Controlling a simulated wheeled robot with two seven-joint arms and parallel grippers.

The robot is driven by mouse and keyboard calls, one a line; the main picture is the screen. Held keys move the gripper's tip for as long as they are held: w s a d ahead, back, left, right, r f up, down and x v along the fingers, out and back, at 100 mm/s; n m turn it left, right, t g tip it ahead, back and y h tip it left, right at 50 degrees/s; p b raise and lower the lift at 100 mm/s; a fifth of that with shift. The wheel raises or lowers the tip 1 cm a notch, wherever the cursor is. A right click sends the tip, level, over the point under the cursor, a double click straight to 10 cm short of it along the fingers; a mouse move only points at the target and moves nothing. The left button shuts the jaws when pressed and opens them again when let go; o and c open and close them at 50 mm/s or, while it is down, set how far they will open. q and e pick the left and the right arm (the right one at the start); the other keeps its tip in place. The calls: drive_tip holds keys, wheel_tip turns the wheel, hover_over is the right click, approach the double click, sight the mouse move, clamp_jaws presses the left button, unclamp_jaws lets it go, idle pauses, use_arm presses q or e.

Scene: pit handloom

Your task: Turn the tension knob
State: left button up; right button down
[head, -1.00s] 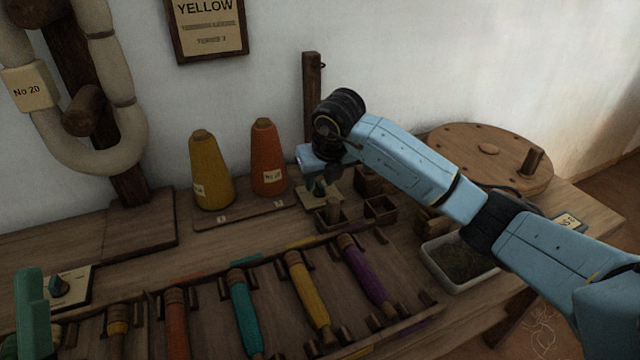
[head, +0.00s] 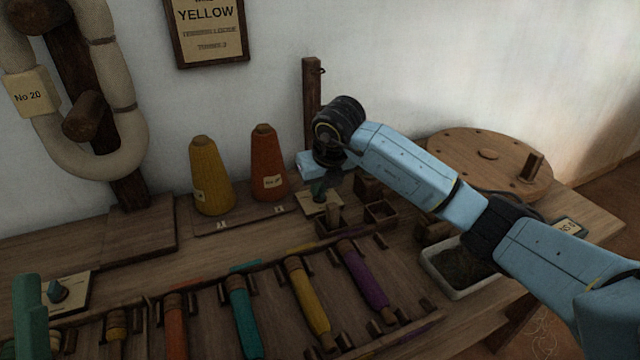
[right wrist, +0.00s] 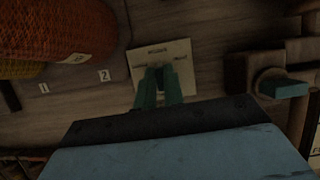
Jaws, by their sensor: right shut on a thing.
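The tension knob (head: 318,193) is a small dark green knob on a pale square plate (head: 309,208), on the bench right of the orange cone. My right gripper (head: 322,186) is at the knob, reaching down from above, partly hidden by its black wrist. In the right wrist view, its two green fingers (right wrist: 158,88) are closed together over the lettered plate (right wrist: 176,52) and shut on the knob. The fingers hide most of the knob, so its pointing direction is unclear.
Yellow (head: 211,178) and orange (head: 268,165) cones stand left of the knob. Small wooden boxes (head: 381,212) sit close on its right. Coloured bobbins lie in a rack (head: 215,275) in front.

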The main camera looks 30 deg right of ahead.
drive_tip(key=shift+d+r+n+y+p, duration=0.15)
drive_tip(key=shift+n+y+p, duration=0.45)
drive_tip(key=shift+n, duration=0.6)
drive_tip(key=n+p, duration=0.1)
drive_tip(key=n, duration=0.1)
drive_tip(key=shift+n+y, duration=0.3)
drive_tip(key=shift+y, duration=0.1)
drive_tip(key=n+g+y+p, duration=0.1)
drive_tip(key=n, duration=0.3)
drive_tip(key=shift+p, duration=0.35)
use_arm(q)
drive_tip(key=w+f+g+y, duration=0.2)
drive_tip(key=w+f+g, duration=0.2)
drive_tip(key=f+g, duration=0.4)
drive_tip(key=shift+f+y, duration=0.3)
drive_tip(key=shift+f, duration=0.2)
use_arm(e)
drive_tip(key=shift+n+g+y, duration=0.4)
drive_tip(key=shift+n+y, duration=0.1)
drive_tip(key=shift+n, duration=0.8)
use_arm(q)
drive_tip(key=shift+f+g, duration=0.1)
drive_tip(key=shift+g, duration=0.2)
use_arm(e)
drive_tip(key=c, duration=1.5)
unclamp_jaws()
use_arm(q)
drive_tip(key=shift+a, duration=0.1)
